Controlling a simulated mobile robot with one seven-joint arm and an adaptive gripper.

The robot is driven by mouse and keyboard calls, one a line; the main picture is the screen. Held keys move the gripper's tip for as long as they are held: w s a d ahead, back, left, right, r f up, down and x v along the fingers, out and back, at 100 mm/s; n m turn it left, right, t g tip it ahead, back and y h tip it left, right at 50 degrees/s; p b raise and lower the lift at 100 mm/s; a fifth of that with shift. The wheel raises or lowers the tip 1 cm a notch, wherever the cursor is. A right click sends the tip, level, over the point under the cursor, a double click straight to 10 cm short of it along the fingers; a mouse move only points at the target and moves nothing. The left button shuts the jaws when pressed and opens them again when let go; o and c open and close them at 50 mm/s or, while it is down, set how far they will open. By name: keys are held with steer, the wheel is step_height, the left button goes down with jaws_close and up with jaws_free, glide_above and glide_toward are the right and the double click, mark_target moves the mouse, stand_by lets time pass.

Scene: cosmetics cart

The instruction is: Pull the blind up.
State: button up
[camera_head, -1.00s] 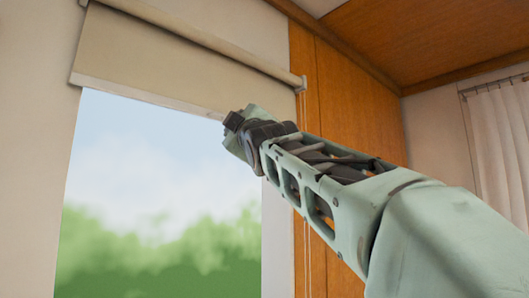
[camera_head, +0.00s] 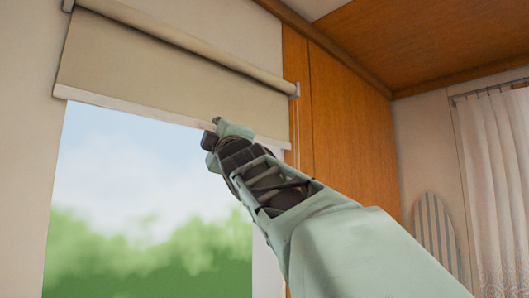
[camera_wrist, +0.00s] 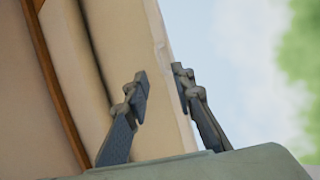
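The beige roller blind (camera_head: 165,72) hangs from its roller over the upper part of the window, with a pale bar (camera_head: 120,107) along its lower edge. Below it the window is uncovered. My gripper (camera_head: 213,130) is at this lower edge, right of its middle. In the wrist view my gripper (camera_wrist: 160,90) is open, its two dark fingers apart. The blind's pale edge (camera_wrist: 163,55) runs through the gap between the fingertips. I cannot tell whether either finger touches it.
Wood panelling (camera_head: 345,120) stands right of the window. A white curtain (camera_head: 495,180) and a striped board (camera_head: 435,235) are farther right. A wooden ceiling (camera_head: 430,45) is above. The space in front of the lower window is clear.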

mark_target(211, 125)
steer(key=p+x, duration=0.4)
steer(key=x, duration=0.1)
steer(key=shift+r+p, duration=0.2)
steer(key=shift+p, duration=0.15)
steer(key=shift+w+a, duration=0.15)
steer(key=shift+w, duration=0.15)
jaws_close()
